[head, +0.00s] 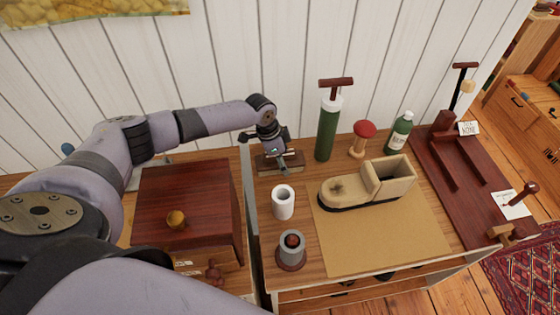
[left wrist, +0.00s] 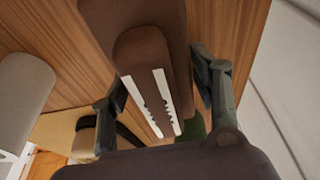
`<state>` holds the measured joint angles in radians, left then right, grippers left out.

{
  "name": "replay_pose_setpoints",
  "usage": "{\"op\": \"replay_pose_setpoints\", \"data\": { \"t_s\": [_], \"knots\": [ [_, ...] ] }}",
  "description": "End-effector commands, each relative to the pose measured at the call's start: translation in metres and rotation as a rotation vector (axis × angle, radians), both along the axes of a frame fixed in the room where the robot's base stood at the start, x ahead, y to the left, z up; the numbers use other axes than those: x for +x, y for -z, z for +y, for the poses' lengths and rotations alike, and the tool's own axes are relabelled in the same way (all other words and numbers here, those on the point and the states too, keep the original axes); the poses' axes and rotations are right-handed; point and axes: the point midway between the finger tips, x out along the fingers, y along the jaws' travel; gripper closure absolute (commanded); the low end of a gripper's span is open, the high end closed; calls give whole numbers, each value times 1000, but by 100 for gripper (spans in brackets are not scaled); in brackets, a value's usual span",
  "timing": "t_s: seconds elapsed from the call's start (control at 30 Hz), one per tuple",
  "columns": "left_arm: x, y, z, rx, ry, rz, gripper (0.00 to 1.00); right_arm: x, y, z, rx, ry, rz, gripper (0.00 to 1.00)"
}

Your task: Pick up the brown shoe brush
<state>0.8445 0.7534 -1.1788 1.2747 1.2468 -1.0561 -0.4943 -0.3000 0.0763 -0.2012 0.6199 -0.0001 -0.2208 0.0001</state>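The brown shoe brush (left wrist: 143,50) shows in the left wrist view as a long dark brown block with a rounded raised part and white, jagged-edged strips. My left gripper (left wrist: 160,72) is open, with one finger on each side of the brush. A gap shows between the brush and the right-hand finger; contact on the other side is unclear. In the head view the brush (head: 264,163) lies at the back left of the wooden bench top, partly hidden by my left gripper (head: 270,150) above it. My right gripper is not in view.
A green pump bottle (head: 326,130) stands close right of the brush. A dark red box (head: 185,200) is left. The white wall is close behind.

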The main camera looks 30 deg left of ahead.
Motion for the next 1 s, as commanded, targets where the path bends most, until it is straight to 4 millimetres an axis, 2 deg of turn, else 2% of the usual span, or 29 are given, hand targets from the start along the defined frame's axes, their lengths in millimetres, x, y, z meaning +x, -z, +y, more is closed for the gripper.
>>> {"op": "replay_pose_setpoints", "data": {
  "t_s": [0.07, 0.53, 0.83, 1.0],
  "knots": [
    [0, 0, 0, 0, 0, 0, 51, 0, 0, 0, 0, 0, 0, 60],
    [0, -1, 0, 1, 0, -1, 83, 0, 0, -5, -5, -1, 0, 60],
    [1, -2, 0, 0, 0, -1, 84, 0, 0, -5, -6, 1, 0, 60],
    [2, -14, 0, -2, 0, -4, 84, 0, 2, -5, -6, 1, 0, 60]
  ]
}}
